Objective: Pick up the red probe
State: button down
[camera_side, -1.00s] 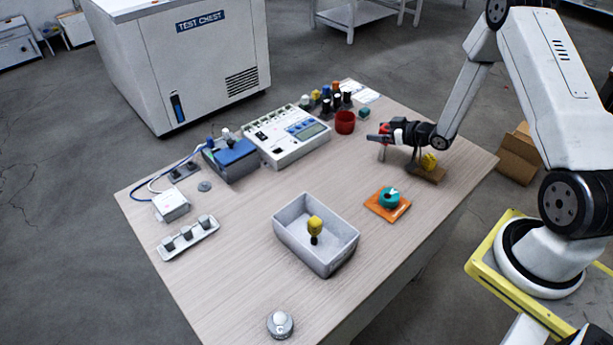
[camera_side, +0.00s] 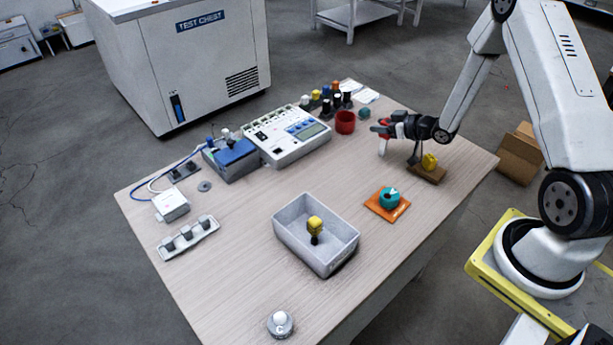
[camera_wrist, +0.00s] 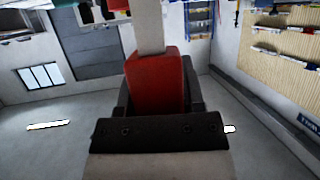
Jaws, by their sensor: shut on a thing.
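The red probe (camera_wrist: 155,82) fills the middle of the wrist view, with a pale shaft extending from it. My gripper (camera_side: 384,129) is shut on the red probe, with dark jaw parts on both sides of it in the wrist view. In the side view the red probe (camera_side: 380,129) shows at the jaws, over the far right part of the table. A pale length hangs below it, and I cannot tell how far its lower end is from the table top.
A brown block (camera_side: 427,173) with a dark upright and a yellow piece stands close below my wrist. A red cup (camera_side: 345,122) and several small bottles stand left of my gripper. A grey bin (camera_side: 290,244) holds a yellow-topped item. An orange plate (camera_side: 377,209) carries a teal ring.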

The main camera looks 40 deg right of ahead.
jog(key=s+a+r, duration=0.2)
jog(key=s+r, duration=0.3)
jog(key=s, duration=0.1)
jog(key=s+a+r, duration=0.2)
jog(key=s+r, duration=0.4)
jog(key=s, duration=0.1)
jog(key=shift+a, duration=0.35)
jog(key=shift+s, duration=0.15)
